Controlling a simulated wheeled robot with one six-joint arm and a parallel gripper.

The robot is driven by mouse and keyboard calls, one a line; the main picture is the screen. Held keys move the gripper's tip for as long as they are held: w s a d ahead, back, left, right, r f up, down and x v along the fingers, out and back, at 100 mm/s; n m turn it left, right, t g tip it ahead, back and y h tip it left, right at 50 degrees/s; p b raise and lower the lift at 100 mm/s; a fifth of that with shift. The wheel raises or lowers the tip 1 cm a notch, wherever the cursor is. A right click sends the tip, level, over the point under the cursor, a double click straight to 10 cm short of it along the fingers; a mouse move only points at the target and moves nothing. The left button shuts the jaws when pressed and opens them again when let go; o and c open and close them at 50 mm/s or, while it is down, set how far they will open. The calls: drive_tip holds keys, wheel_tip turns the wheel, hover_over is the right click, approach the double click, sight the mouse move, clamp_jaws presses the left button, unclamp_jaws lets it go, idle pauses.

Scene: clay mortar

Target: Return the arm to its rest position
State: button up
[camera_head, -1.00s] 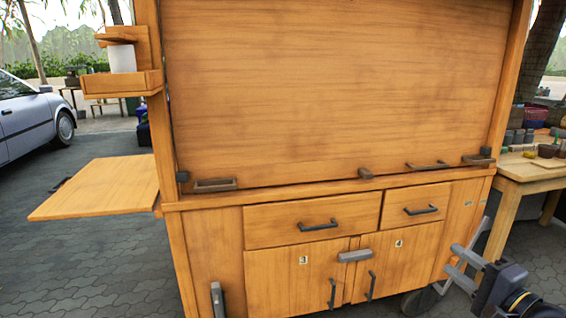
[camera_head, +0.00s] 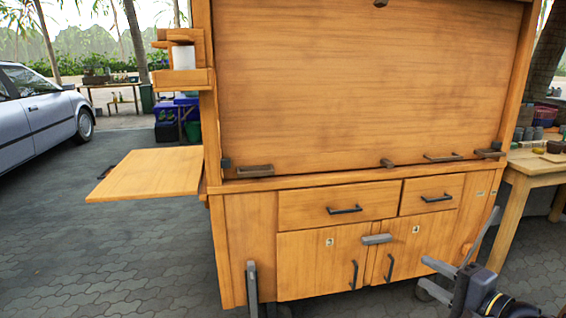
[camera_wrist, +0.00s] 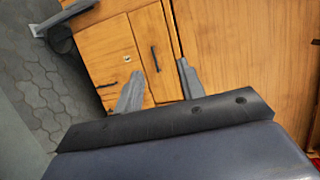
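My gripper (camera_head: 460,238) is at the lower right of the head view, in front of the right side of the wooden cart (camera_head: 365,100). In the wrist view its two grey fingers (camera_wrist: 160,70) stand apart with nothing between them. The gripper is open and empty. The wrist view looks slanted at the cart's lower front, with a door and dark handles beyond the fingers. Only the end part of my arm shows.
The cart's drawers (camera_head: 338,207) and lower doors (camera_head: 325,262) are shut. A side shelf (camera_head: 150,172) sticks out left. A wooden table (camera_head: 530,165) with pots stands close at the right. A car (camera_head: 40,105) is parked at the left. Paving (camera_head: 140,245) lies clear at the front left.

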drive_tip(key=s+a+f+n+g, duration=0.2)
drive_tip(key=s+a+f+g, duration=0.2)
drive_tip(key=a, duration=0.3)
drive_tip(key=s+a+f+n+g+p, duration=0.1)
drive_tip(key=s+a+f+n+g, duration=0.2)
drive_tip(key=a, duration=0.5)
wheel_tip(320, 180, down, 2)
drive_tip(key=shift+s+g+y, duration=0.3)
drive_tip(key=shift+s+g, duration=0.25)
drive_tip(key=shift+g, duration=0.65)
drive_tip(key=shift+a, duration=0.1)
